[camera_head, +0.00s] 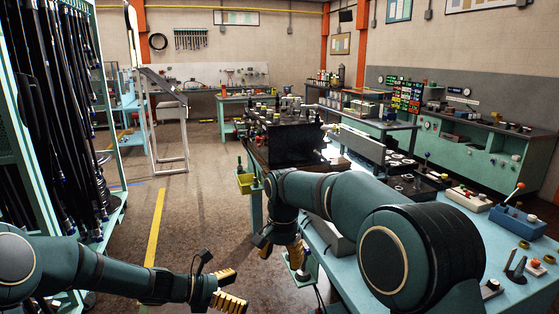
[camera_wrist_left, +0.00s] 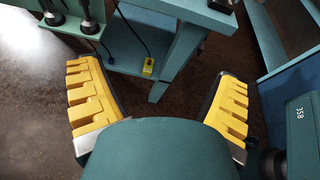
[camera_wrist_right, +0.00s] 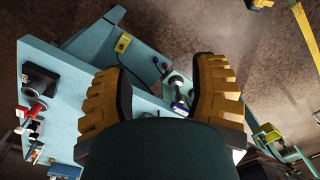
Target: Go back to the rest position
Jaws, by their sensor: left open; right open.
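My left gripper (camera_head: 228,289) is low in the head view, left of the bench and over the floor. In the left wrist view its yellow-padded fingers (camera_wrist_left: 158,100) are wide apart, with nothing held between them. My right gripper (camera_head: 281,250) points down beside the near end of the blue bench. In the right wrist view its fingers (camera_wrist_right: 160,95) are also apart and empty. A dark fitting with a blue band (camera_wrist_right: 179,90) shows beyond and between them on a small bracket; it does not look gripped. The right forearm hides part of the bench.
A rack of black hoses (camera_head: 62,110) stands at the left. A yellow line (camera_head: 154,235) marks the floor. The aisle between rack and bench is clear.

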